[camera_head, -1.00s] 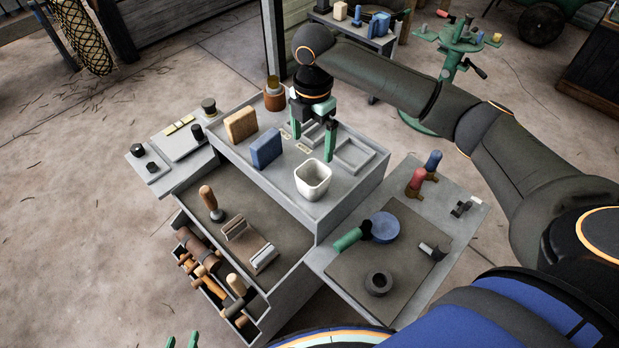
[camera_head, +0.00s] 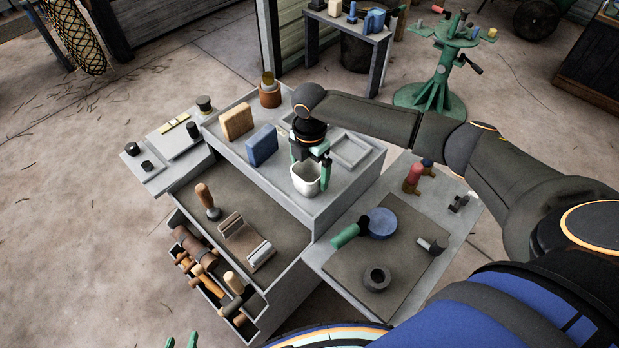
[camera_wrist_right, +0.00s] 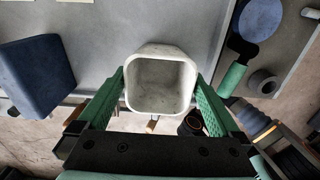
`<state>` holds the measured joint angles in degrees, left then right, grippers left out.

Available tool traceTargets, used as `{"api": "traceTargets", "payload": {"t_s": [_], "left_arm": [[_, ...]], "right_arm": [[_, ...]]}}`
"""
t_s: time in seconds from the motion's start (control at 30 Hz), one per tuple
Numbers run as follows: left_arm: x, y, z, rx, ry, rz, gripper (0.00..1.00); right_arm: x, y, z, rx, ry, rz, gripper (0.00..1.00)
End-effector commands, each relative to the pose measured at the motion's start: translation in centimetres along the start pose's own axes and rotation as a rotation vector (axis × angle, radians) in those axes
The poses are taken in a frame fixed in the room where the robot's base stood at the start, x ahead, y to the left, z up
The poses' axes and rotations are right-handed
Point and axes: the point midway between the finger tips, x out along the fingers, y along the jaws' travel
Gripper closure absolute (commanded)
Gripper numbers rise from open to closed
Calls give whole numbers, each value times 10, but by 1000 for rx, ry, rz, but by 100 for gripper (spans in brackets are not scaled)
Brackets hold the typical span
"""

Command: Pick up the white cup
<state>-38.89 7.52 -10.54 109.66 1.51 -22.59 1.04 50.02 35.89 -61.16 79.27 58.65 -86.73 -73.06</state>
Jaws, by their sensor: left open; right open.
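The white cup (camera_head: 306,184) stands upright near the front edge of the caddy's grey top shelf (camera_head: 330,202). My right gripper (camera_head: 310,170) is over it, with one green finger on each side. In the right wrist view the cup (camera_wrist_right: 160,106) sits between the two open fingers (camera_wrist_right: 161,80), its square mouth facing the camera. The fingers are close to its walls; I cannot tell whether they touch. Only the green tips of my left gripper (camera_head: 182,342) show at the bottom edge of the head view, apart and far from the cup.
A blue block (camera_head: 262,146) and a tan block (camera_head: 236,122) stand on the shelf left of the cup. A brown pot (camera_head: 269,94) is at the back corner. The lower right tray (camera_head: 340,282) holds a blue disc (camera_head: 382,223) and a green-handled tool (camera_head: 347,235).

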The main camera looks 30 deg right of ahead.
Motion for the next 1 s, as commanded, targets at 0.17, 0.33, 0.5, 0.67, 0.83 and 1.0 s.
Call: {"api": "traceTargets", "payload": {"t_s": [0.17, 0.33, 0.5, 0.67, 0.83, 1.0], "left_arm": [[0, 0, 0, 0, -1, 0, 50], [0, 0, 0, 0, -1, 0, 50], [0, 0, 0, 0, -1, 0, 50], [0, 0, 0, 0, -1, 0, 50], [0, 0, 0, 0, -1, 0, 50], [0, 0, 0, 0, -1, 0, 50]], "right_arm": [[0, 0, 0, -1, 0, 1, 0], [0, 0, 0, -1, 0, 1, 19], [0, 0, 0, -1, 0, 1, 38], [-1, 0, 0, -1, 0, 1, 56], [-1, 1, 0, -1, 0, 2, 69], [-1, 1, 0, -1, 0, 2, 70]]}}
